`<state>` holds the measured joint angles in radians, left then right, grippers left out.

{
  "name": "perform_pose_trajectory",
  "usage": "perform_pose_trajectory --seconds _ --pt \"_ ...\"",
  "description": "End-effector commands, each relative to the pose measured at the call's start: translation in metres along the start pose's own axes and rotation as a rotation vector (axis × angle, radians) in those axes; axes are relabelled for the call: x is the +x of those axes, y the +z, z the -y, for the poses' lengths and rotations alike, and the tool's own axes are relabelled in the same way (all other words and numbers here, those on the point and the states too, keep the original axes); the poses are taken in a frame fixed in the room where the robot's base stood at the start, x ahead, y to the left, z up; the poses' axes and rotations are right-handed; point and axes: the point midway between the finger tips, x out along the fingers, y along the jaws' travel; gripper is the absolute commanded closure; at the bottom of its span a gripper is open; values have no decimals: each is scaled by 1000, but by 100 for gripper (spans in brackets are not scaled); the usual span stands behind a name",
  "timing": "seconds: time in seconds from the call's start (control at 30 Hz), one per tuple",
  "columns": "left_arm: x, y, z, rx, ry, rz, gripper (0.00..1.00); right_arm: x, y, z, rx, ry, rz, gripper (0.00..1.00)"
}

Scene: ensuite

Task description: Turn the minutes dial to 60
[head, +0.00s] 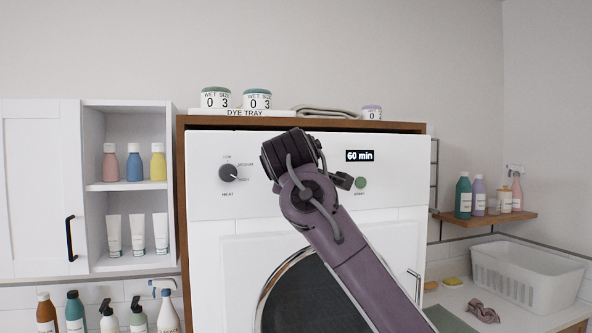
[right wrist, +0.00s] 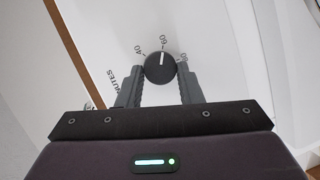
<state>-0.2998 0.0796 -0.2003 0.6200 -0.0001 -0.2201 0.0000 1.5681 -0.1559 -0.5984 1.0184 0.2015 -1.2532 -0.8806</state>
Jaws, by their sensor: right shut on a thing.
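The minutes dial (right wrist: 159,72) is a round black knob with a white pointer line, on the white dryer front in the right wrist view. Its pointer lines up with the 60 mark (right wrist: 163,43), between the 40 mark and another mark on the right. My right gripper (right wrist: 160,80) is shut on the dial, one finger on each side. In the head view my right arm hides the dial. The dryer's display (head: 360,156) there reads "60 min". My left gripper is not in view.
A heat knob (head: 229,173) is left of my arm and a green start button (head: 361,183) is right of it. Jars and a folded cloth sit on the wooden top (head: 418,127). Shelves with bottles flank the dryer (head: 215,205).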

Motion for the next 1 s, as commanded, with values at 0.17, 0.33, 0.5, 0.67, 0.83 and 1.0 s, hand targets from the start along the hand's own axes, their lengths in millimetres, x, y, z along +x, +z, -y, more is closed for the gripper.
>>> perform_pose_trajectory --seconds 0.17,0.33,0.5,0.67,0.83,1.0 --pt "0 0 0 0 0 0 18 1 0 2 -3 -4 2 90" --pt "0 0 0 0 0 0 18 1 0 2 -3 -4 2 49" --pt "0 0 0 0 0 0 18 0 0 1 -2 -2 1 45" --pt "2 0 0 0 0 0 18 -2 0 1 -2 0 0 45" --pt "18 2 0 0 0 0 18 -21 0 4 -2 3 -3 45" --pt "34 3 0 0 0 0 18 -51 1 5 -2 3 -2 45"
